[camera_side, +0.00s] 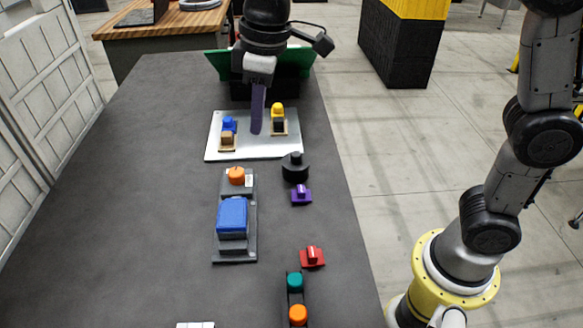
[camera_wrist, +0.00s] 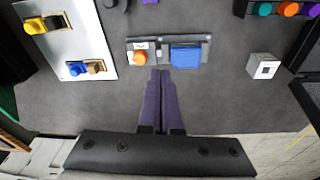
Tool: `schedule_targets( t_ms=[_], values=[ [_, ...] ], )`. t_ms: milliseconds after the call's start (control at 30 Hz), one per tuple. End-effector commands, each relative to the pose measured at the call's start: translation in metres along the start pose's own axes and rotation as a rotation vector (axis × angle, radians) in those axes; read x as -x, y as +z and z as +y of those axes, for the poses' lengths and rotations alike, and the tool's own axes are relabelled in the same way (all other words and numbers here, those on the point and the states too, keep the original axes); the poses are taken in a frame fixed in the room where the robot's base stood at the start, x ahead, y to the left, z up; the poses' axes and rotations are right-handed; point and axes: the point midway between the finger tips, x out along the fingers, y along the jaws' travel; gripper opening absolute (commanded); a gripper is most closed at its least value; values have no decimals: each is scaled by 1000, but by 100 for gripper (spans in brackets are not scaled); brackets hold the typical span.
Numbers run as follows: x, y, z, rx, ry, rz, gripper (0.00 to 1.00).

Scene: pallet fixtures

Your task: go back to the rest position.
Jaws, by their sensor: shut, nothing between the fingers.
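My gripper (camera_side: 257,130) hangs over the far half of the dark table (camera_side: 130,190), its long purple fingers pointing down. The fingers are together with nothing between them. In the side view they overlap the white plate (camera_side: 213,150) with its blue and yellow pieces; their height above it is hard to tell. In the wrist view the shut fingertips (camera_wrist: 160,76) lie just below the grey fixture (camera_wrist: 208,52) in the picture, with its orange knob (camera_wrist: 141,58) and blue block (camera_wrist: 185,56). They appear apart from everything.
A black round piece (camera_side: 295,168), a purple piece (camera_side: 301,195) and a red piece (camera_side: 312,257) stand along the table's right side. A green bin (camera_side: 296,62) stands behind my gripper. The table's left side is clear.

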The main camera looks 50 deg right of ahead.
Motion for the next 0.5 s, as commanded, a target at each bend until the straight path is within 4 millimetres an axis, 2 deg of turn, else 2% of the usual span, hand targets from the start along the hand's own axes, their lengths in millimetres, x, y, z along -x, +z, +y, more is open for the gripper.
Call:
schedule_targets(
  t_ms=[33, 200, 367, 500],
  values=[
    [18, 22, 12, -48, 16, 37, 0],
    [51, 93, 32, -195, 66, 133, 0],
    [58, 162, 33, -339, 117, 219, 0],
    [44, 217, 23, -462, 158, 284, 0]
  ],
)
